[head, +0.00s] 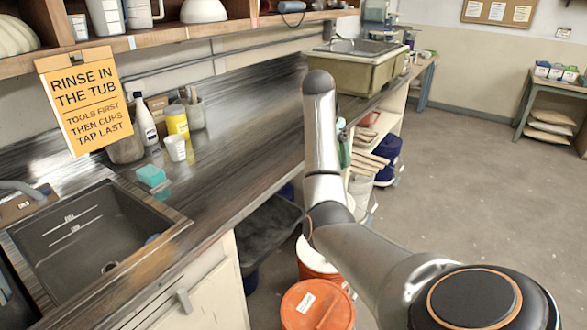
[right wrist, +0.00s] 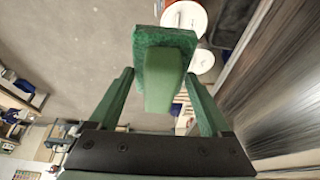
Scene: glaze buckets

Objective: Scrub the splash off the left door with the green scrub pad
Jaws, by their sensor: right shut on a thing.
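In the right wrist view my right gripper (right wrist: 158,78) is shut on the green scrub pad (right wrist: 165,36), a dark green block with a lighter green grip between the fingers. In the head view my right arm reaches forward past the counter edge, and only a bit of green shows beside it, too small to tell apart. A pale cabinet door (head: 205,302) with a metal handle is below the sink at bottom left, partly cut off by the frame. I see no splash on the visible part. My left gripper is not in view.
The dark counter (head: 240,110) holds a sink (head: 80,235), a teal sponge (head: 151,175), bottles and cups. An orange-lidded bucket (head: 317,306) stands on the floor near the door, with a dark bin (head: 268,232) under the counter. The floor at right is clear.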

